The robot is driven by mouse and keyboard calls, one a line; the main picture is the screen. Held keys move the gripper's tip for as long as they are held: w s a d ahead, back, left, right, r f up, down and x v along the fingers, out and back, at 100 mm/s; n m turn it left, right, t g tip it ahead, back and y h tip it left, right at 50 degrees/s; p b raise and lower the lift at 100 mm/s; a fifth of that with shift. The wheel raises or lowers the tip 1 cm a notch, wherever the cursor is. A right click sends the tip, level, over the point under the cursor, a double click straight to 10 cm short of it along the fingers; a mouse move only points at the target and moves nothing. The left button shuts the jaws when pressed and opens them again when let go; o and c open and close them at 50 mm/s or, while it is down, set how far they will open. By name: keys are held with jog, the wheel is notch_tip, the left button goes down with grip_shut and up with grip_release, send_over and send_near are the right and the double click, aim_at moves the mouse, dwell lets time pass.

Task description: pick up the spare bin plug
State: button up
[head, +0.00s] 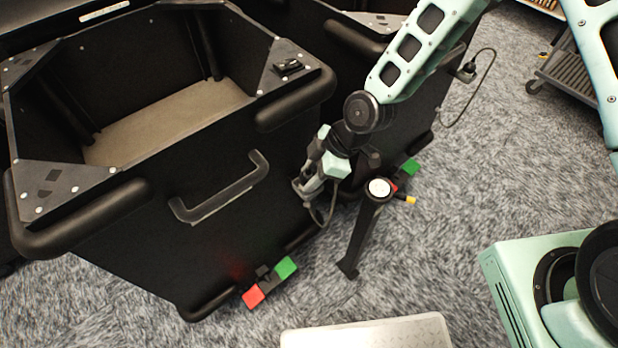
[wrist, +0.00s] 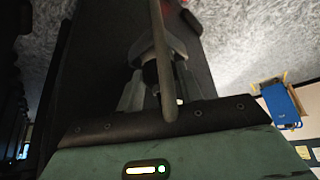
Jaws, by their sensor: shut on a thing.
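My gripper (head: 306,186) is at the front side of the near black bin, close to its right corner. It also shows in the wrist view (wrist: 156,62), where its jaws are shut on a small dark piece, which I take to be the spare bin plug (wrist: 150,73). The fingers hide most of the plug. A thick dark cable (wrist: 160,35) runs across the jaws in the wrist view. In the head view the cable (head: 329,212) hangs in a loop just below the gripper. I cannot tell whether the plug touches the bin.
The black bin (head: 235,165) has a handle and red and green pedals (head: 286,267) low down. A black post with a white top (head: 379,188) stands just right of the gripper. Another plug with a cord (head: 468,70) sits on the neighbouring bin.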

aim_at(307, 174)
jog(key=shift+r, duration=0.5)
jog(key=v, duration=0.2)
jog(key=shift+r, duration=0.45)
jog(key=d, duration=1.7)
jog(key=shift+a, duration=0.15)
jog(key=shift+a+r+p, duration=0.25)
jog(key=shift+a+p, duration=0.05)
jog(key=shift+a, duration=0.15)
jog(key=shift+s, duration=0.15)
